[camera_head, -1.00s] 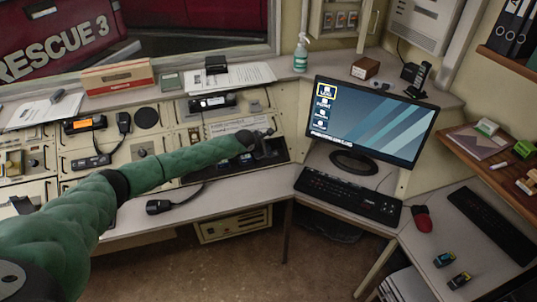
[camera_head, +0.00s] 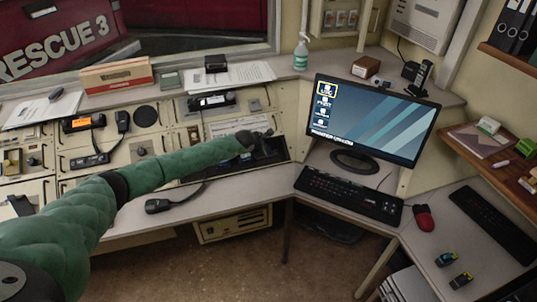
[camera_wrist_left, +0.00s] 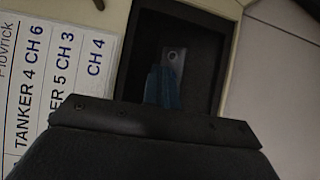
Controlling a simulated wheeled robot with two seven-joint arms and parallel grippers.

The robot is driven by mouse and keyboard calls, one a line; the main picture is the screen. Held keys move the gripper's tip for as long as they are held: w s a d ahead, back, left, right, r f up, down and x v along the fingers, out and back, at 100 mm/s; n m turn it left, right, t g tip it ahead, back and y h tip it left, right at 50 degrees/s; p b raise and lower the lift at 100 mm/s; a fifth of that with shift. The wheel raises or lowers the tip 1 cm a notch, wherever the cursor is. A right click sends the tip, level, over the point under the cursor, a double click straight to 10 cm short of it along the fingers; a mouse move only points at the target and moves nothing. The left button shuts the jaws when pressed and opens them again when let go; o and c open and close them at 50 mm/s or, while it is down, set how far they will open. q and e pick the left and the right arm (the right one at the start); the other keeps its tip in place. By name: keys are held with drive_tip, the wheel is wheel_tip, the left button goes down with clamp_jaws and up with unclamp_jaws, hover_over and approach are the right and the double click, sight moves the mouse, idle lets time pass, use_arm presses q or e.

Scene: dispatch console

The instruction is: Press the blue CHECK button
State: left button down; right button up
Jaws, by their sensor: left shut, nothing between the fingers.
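My left gripper (camera_head: 266,133) reaches from the left over the dark recessed panel at the right end of the console (camera_head: 285,172). It is shut and empty. In the left wrist view its dark body fills the bottom, and a dark recess (camera_wrist_left: 207,75) lies ahead. A blue upright shape (camera_wrist_left: 160,86) shows just past the gripper's edge, in front of a small grey plate (camera_wrist_left: 174,54). I cannot tell whether this blue shape is the CHECK button, nor whether the gripper touches it. No lettering reading CHECK is legible. My right gripper is not in view.
A printed channel list (camera_wrist_left: 72,70) lies left of the recess. A monitor (camera_head: 372,120) and keyboard (camera_head: 350,195) stand to the right. A handheld microphone (camera_head: 158,205) lies on the front ledge.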

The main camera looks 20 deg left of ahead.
use_arm(q)
drive_tip(key=shift+f+b, duration=0.4)
drive_tip(key=shift+b, duration=0.15)
idle(0.8)
drive_tip(key=shift+r, duration=0.85)
drive_tip(key=shift+r+p, duration=0.8)
drive_tip(key=shift+r, duration=1.75)
